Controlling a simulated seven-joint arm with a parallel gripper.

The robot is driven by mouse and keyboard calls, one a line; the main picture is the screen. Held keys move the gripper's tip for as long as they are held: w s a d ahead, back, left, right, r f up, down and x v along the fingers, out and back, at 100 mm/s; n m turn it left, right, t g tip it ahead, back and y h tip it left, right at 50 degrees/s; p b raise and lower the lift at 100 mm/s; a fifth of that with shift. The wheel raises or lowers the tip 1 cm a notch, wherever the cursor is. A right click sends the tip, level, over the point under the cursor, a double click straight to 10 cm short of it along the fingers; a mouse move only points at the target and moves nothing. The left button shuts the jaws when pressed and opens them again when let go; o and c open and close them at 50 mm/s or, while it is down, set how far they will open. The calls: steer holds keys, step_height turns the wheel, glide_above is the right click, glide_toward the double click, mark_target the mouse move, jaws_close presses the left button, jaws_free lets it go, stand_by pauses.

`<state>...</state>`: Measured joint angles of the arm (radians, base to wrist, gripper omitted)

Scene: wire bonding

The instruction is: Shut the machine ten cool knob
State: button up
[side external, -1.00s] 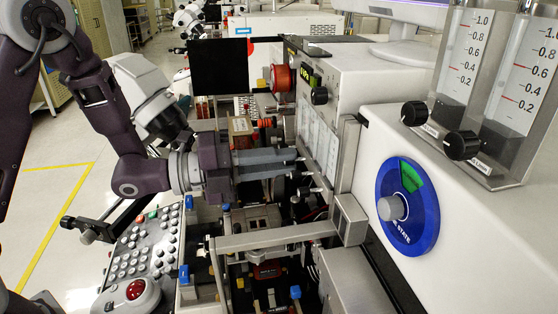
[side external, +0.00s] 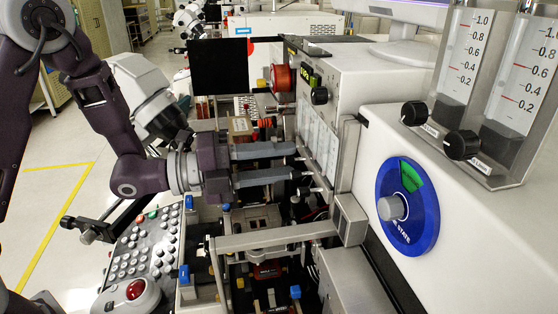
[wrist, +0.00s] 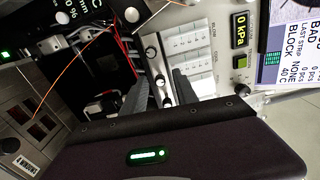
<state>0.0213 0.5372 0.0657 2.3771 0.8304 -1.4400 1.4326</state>
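A pale panel of label plates (side external: 318,145) stands on the white machine's side, with a column of small knobs along its edge. In the wrist view the panel (wrist: 190,45) carries several rows of labels, too small to read, so I cannot tell which knob is the ten cool one. My gripper (side external: 297,160) points at this column with its two grey fingers spread apart, holding nothing. In the wrist view one small knob (wrist: 160,80) shows between the fingers (wrist: 161,77). Other knobs show above it (wrist: 151,52) and below it (wrist: 167,102). Whether a finger touches a knob is unclear.
A red knob (side external: 283,78) and a black knob (side external: 319,96) are farther along the machine face. A metal bracket arm (side external: 275,238) crosses below my gripper. A blue state dial (side external: 425,225) is at the right, and a keypad (side external: 145,245) at the lower left.

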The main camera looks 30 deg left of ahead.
steer(key=v, duration=0.7)
steer(key=shift+r, duration=0.1)
steer(key=a+r+n+y, duration=0.1)
steer(key=a+n+y, duration=1.1)
steer(key=n, duration=0.3)
steer(key=s+d+n+g, duration=0.2)
steer(key=s+n+g, duration=0.5)
steer(key=s, duration=1.4)
steer(key=n, duration=0.5)
steer(key=shift+s+d+f+n+y, duration=0.2)
steer(key=shift+s+f+n+y, duration=0.1)
steer(key=shift+f+y, duration=0.1)
